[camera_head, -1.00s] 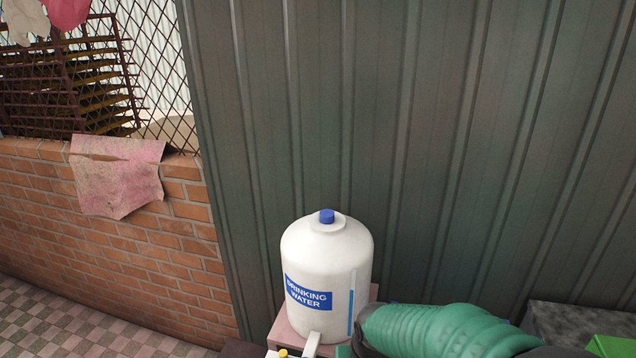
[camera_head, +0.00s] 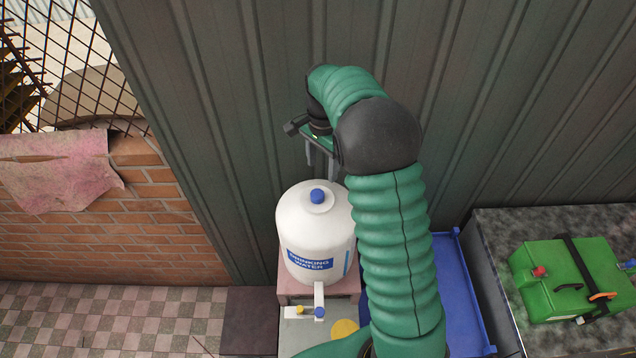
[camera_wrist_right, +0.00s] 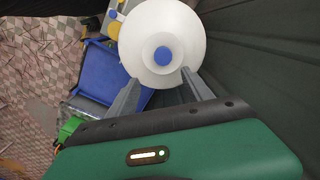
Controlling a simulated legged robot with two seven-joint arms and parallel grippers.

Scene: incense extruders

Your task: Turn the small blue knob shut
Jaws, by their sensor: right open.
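A small blue knob (camera_head: 320,312) sits on the white tap below the front of a white drinking water jug (camera_head: 300,220). The jug has a blue cap (camera_head: 317,196) on its top. The cap also shows between my fingers in the right wrist view (camera_wrist_right: 163,56). My right gripper (camera_head: 322,172) is open and empty, with its fingers pointing down above and behind the jug's top. It is well away from the small knob. My left gripper is not in view.
A small yellow part (camera_head: 300,310) is beside the blue knob. A blue tray (camera_head: 462,285) lies right of my arm. A green canister (camera_head: 565,280) rests on a dark stone-like top (camera_head: 500,225). A corrugated wall (camera_head: 250,110) stands close behind the jug.

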